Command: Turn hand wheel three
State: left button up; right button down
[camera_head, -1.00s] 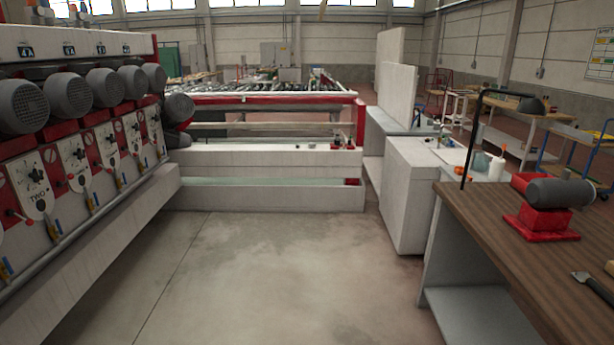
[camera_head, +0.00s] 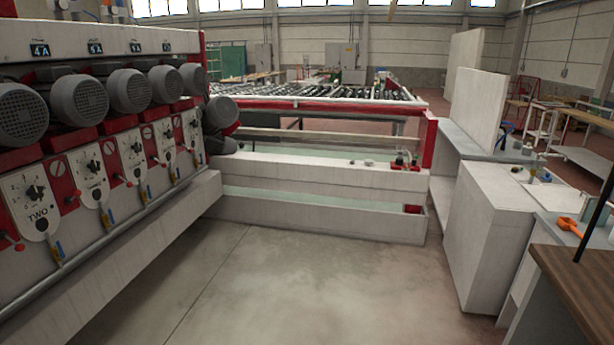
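The glass edger (camera_head: 110,240) runs along the left side, with several white dial panels in a row under grey motors. The nearest panel reads TWO (camera_head: 38,212). The panel after it (camera_head: 95,190) has small lettering that seems to read THREE, with a black knob (camera_head: 91,167) on its dial. Red-knobbed levers (camera_head: 70,198) stick out between the panels. I cannot tell which part is hand wheel three. Neither of my grippers is in view.
The concrete floor (camera_head: 290,285) in front of the edger is clear. A low white trough (camera_head: 320,210) crosses ahead, with a roller table (camera_head: 330,95) behind it. A white cabinet (camera_head: 490,235) and a wooden bench edge (camera_head: 575,290) stand at right.

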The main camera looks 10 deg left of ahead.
aim_at(94, 166)
jog(key=u, duration=0.35)
jog(key=i, duration=2.55)
jog(key=u, duration=0.75)
jog(key=i, duration=1.55)
jog(key=u, duration=0.55)
